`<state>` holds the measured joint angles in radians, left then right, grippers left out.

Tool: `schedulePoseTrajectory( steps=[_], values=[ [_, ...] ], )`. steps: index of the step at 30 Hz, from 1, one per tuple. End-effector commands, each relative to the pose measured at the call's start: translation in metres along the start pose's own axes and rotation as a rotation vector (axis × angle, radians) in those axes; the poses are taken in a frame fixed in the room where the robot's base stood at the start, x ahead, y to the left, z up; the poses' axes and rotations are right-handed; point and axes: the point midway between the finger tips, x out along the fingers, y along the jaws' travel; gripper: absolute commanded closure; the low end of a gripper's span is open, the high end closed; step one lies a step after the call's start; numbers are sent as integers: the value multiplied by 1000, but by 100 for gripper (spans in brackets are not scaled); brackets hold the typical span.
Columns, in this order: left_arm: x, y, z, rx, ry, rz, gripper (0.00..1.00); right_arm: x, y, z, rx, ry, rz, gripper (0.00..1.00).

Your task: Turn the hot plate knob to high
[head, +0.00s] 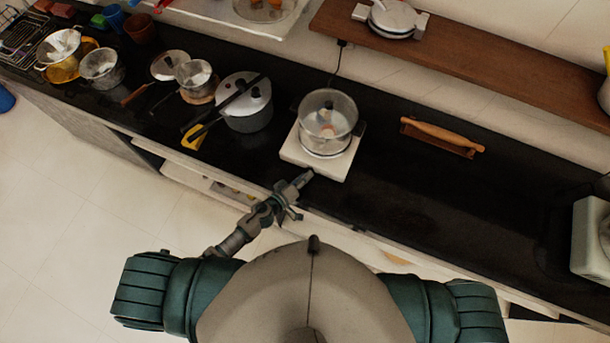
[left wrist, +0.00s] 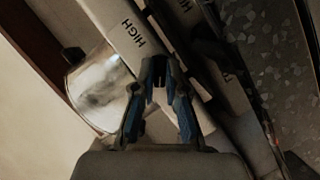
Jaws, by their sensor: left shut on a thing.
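The white hot plate (head: 318,169) sits on the black counter with a clear glass pot (head: 328,112) on top. In the left wrist view its pale front (left wrist: 112,28) carries the word HIGH, and HIGH also shows on a pale strip further right. My left gripper (head: 303,179) reaches the hot plate's front edge from below. In the left wrist view the blue-padded fingers of my left gripper (left wrist: 158,72) close together against this front. They are shut on the knob, which is mostly hidden between them. My right gripper is not in view.
A lidded pressure cooker (head: 247,103) stands left of the hot plate. A wooden rolling pin (head: 442,132) lies to the right. A wooden shelf (head: 480,55) runs above the counter. The counter in front of the rolling pin is clear.

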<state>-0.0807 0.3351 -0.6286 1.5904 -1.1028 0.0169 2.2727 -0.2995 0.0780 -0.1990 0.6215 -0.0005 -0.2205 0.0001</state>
Motion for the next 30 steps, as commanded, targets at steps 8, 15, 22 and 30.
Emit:
schedulePoseTrajectory(
  steps=[8, 15, 22, 30],
  values=[
    [0, 9, -10, 143, 11, -56, 100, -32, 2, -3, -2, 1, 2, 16],
    [1, 10, -10, 310, 15, -127, 100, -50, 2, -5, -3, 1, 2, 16],
    [2, 10, -10, 442, 18, -181, 100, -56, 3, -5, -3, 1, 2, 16],
    [2, 10, -10, 528, 18, -215, 100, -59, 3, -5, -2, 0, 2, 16]
  ],
)
